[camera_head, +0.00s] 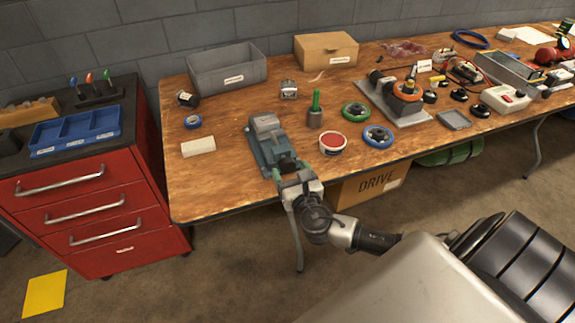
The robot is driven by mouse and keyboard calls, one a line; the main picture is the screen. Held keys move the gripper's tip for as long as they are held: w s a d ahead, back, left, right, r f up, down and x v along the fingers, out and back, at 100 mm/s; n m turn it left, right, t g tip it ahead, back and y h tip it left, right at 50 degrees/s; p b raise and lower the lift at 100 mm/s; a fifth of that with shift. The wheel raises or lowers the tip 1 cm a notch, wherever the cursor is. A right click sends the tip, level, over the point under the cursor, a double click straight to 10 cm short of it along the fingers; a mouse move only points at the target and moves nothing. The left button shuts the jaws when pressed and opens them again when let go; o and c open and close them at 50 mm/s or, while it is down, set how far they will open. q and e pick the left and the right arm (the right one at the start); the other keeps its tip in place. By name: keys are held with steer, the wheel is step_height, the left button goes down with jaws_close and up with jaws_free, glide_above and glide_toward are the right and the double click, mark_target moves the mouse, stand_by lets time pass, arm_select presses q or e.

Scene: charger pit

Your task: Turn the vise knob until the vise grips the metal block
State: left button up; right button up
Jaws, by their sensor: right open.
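The blue-grey vise (262,154) stands near the front edge of the wooden table. A pale grey metal block (264,123) sits at its far end; whether the jaws touch it is too small to tell. The dark vise knob (286,161) is at the vise's near end, facing the table's front edge. My right gripper (289,168) is open at the knob, with its green-tipped fingers on either side of it. Contact with the knob cannot be made out. The gripper partly hides the knob. My left gripper is out of view.
On the wooden table (225,190), a red-lidded tin (332,143), a green-handled tool in a cup (315,110) and a blue ring wheel (377,136) stand right of the vise. A white block (198,146) lies left. A red drawer cabinet (90,200) adjoins the table's left end.

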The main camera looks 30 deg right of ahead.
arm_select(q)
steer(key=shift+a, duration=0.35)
arm_select(e)
steer(key=shift+x, duration=1.3)
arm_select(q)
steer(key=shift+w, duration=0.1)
arm_select(e)
steer(key=c, duration=0.9)
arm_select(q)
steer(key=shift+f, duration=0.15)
arm_select(e)
steer(key=shift+m, duration=0.3)
